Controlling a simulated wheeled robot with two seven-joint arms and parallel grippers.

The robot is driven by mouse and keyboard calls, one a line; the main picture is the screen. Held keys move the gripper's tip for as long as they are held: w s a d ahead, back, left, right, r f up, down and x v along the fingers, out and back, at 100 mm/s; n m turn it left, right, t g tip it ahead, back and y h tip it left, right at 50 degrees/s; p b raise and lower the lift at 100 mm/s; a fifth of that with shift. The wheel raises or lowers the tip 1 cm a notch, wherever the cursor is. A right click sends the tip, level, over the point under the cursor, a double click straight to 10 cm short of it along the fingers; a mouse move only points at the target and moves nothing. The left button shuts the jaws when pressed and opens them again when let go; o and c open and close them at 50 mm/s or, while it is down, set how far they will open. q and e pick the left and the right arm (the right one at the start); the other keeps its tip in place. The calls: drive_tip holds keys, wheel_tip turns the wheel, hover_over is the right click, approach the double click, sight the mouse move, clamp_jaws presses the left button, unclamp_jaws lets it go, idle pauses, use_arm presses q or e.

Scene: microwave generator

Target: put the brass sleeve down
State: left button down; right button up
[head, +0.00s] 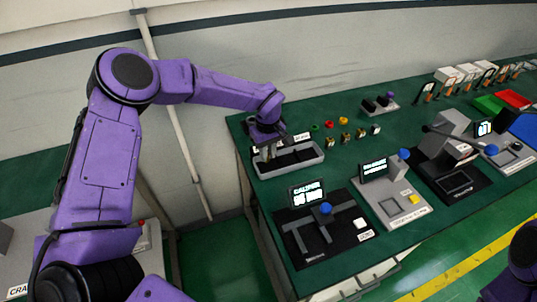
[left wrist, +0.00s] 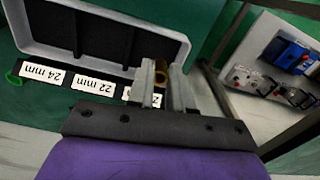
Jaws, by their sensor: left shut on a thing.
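My left gripper (head: 265,155) points down over the left end of a grey divided tray (head: 306,161). In the left wrist view the gripper (left wrist: 163,80) is shut on a brass sleeve (left wrist: 160,76), which shows between the two fingers. The tray (left wrist: 105,66) has dark compartments, and the fingers overlap its end compartment in that view. I cannot tell whether the sleeve touches the tray. Labels reading 24 mm (left wrist: 43,75) and 22 mm (left wrist: 93,86) lie along the tray; a third is mostly hidden by the fingers. My right gripper is out of view.
Several small brass pieces (head: 346,137) stand right of the tray, with a red ring (head: 329,124) and a yellow ring (head: 343,120) behind. A caliper station (head: 320,232) and a display station (head: 392,195) stand in front. Green table shows between them.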

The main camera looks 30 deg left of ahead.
sight(268, 158)
use_arm(q)
drive_tip(key=shift+w+a+f, duration=0.1)
drive_tip(key=shift+w+f, duration=0.55)
drive_tip(key=shift+w, duration=0.05)
wheel_tip(268, 158, down, 2)
drive_tip(key=shift+s+f+p, duration=0.1)
drive_tip(key=shift+f+p, duration=0.1)
drive_tip(key=shift+p, duration=0.3)
drive_tip(key=shift+s+f, duration=0.2)
drive_tip(key=shift+w+f, duration=0.15)
drive_tip(key=shift+f, duration=0.05)
drive_tip(key=c, duration=1)
unclamp_jaws()
drive_tip(key=shift+c, duration=0.2)
drive_tip(key=shift+r, duration=0.15)
drive_tip(key=shift+r, duration=0.2)
wheel_tip(268, 158, up, 12)
drive_tip(key=b, duration=0.2)
drive_tip(key=shift+f+b, duration=0.2)
drive_tip(key=shift+b, duration=0.1)
